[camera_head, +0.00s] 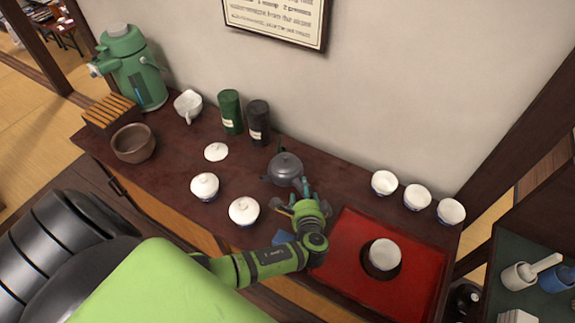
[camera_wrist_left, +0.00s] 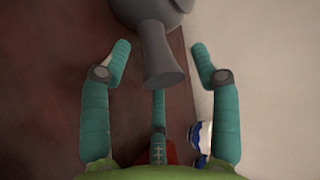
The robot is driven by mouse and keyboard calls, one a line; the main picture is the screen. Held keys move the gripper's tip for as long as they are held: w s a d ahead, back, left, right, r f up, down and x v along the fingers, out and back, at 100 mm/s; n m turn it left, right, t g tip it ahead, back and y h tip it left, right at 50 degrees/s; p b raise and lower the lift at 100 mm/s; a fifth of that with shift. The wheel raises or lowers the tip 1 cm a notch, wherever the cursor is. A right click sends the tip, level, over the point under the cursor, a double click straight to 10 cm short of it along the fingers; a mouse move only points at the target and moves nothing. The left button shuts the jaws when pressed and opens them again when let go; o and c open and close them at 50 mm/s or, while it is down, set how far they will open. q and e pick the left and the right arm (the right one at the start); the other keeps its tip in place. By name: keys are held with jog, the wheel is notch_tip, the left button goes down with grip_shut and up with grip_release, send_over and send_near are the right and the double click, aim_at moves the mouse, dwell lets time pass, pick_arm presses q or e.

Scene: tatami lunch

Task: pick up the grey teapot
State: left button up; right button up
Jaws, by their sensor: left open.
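The grey teapot (camera_head: 285,167) stands upright on the dark wooden counter, near its middle. My left gripper (camera_head: 301,186) is beside it, on the near right side. In the left wrist view the teapot (camera_wrist_left: 158,40) shows at the top, and its grey tapered handle or spout points down between the spread teal fingers of my left gripper (camera_wrist_left: 159,75). The fingers are open, and I see none of them pressed against it. The rest of the teapot's body is cut off in that view. My right gripper does not show.
A red tray (camera_head: 420,267) with a white cup (camera_head: 384,254) lies right of my arm. Lidded bowls (camera_head: 244,210) stand to the left. Dark and green canisters (camera_head: 258,121) stand behind left. White cups (camera_head: 417,197) line the back right. The wall is close behind.

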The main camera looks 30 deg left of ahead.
pick_arm(q)
jog(key=shift+x, duration=1)
jog(key=shift+w+f, duration=0.1)
jog(key=shift+w, duration=0.05)
jog(key=c, duration=0.4)
grip_shut()
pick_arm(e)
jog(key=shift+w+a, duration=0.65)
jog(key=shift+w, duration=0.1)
pick_arm(q)
jog(key=shift+r, duration=0.2)
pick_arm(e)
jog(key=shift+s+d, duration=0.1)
